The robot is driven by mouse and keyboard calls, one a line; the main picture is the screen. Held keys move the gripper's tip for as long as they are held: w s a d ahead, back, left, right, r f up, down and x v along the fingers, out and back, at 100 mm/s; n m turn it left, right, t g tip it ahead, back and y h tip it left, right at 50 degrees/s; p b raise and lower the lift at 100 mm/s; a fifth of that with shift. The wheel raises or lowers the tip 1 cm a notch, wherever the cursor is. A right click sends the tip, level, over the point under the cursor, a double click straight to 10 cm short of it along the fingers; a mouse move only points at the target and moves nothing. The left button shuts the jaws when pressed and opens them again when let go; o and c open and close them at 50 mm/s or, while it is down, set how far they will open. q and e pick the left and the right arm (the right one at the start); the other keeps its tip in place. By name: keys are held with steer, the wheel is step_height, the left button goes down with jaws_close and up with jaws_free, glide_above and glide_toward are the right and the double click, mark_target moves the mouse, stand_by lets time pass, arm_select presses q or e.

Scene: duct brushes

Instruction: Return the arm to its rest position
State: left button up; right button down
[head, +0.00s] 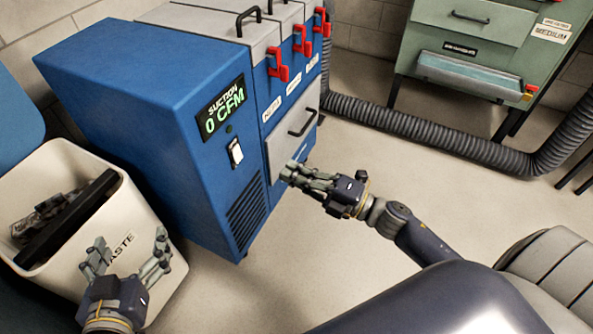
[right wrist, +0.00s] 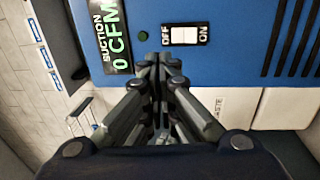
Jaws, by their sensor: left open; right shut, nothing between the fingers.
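My right gripper (head: 296,175) is shut and empty, in front of the lower grey drawer panel (head: 285,150) of the blue suction unit (head: 130,90). Its closed fingers also show in the right wrist view (right wrist: 160,72), pointing at the unit's front. The white rocker switch (head: 236,152) is to the left of this gripper in the head view; it appears beyond the fingertips in the right wrist view (right wrist: 184,35). The display (head: 222,108) reads 0 CFM. My left gripper (head: 129,246) is open and empty, in front of the waste bin.
The white waste bin (head: 155,205) stands at the left with a black bar (head: 70,217) and grey pieces inside. A ribbed hose (head: 430,137) runs along the floor at the back. A green cabinet (head: 415,40) stands at the back right. The floor (head: 300,240) between is clear.

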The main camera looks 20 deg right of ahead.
steer(key=shift+s+d, duration=0.15)
steer(key=shift+s, duration=0.05)
steer(key=shift+r, duration=0.1)
stand_by(0.4)
